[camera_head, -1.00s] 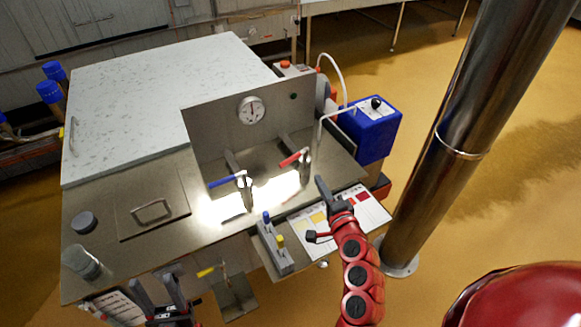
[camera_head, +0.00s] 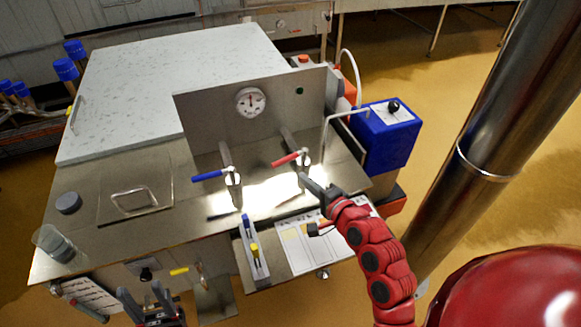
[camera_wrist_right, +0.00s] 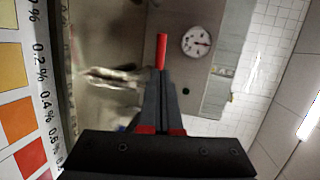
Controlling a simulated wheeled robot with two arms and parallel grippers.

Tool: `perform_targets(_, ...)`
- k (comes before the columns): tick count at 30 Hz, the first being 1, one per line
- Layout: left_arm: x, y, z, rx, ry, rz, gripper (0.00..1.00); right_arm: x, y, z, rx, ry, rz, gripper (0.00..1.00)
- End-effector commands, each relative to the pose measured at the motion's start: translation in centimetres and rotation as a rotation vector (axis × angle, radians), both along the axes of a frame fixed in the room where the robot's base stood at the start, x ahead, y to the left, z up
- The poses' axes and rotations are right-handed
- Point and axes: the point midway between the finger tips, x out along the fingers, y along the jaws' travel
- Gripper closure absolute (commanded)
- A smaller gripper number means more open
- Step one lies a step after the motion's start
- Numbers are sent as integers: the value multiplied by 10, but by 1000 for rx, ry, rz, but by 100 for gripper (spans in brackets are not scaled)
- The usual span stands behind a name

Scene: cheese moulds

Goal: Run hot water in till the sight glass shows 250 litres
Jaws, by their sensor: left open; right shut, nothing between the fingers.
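The red-handled tap (camera_head: 290,159) is on the right of the steel panel, with its handle pointing left. It also shows as a red bar in the right wrist view (camera_wrist_right: 162,50). The blue-handled tap (camera_head: 208,175) stands to its left. My right gripper (camera_head: 306,181) is shut and empty, just below the red tap; I cannot tell whether it touches. Its fingers (camera_wrist_right: 161,82) point at the red handle in the wrist view. My left gripper (camera_head: 148,298) is open and empty at the bottom, before the vat's front. I cannot make out a sight glass or its level.
A round dial (camera_head: 250,102) is on the steel panel (camera_head: 220,125). A rack with blue and yellow items (camera_head: 256,256) and a colour chart (camera_head: 300,250) lie in front. A glass beaker (camera_head: 52,243) stands left. A blue box (camera_head: 385,135) and a steel column (camera_head: 485,145) are to the right.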

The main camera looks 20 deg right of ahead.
Motion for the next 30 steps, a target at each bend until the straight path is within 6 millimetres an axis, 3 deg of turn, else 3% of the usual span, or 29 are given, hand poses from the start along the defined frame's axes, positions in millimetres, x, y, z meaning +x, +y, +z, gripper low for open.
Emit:
perform_targets(6, 0, 0, 10, 0, 0, 0, 48, 43, 14, -7, -2, 2, 4, 100)
perform_targets(12, 0, 0, 14, 0, 0, 0, 48, 64, 19, -14, 0, 3, 2, 100)
perform_targets(30, 0, 0, 16, 0, 0, 0, 48, 74, 22, -14, 1, -2, -2, 100)
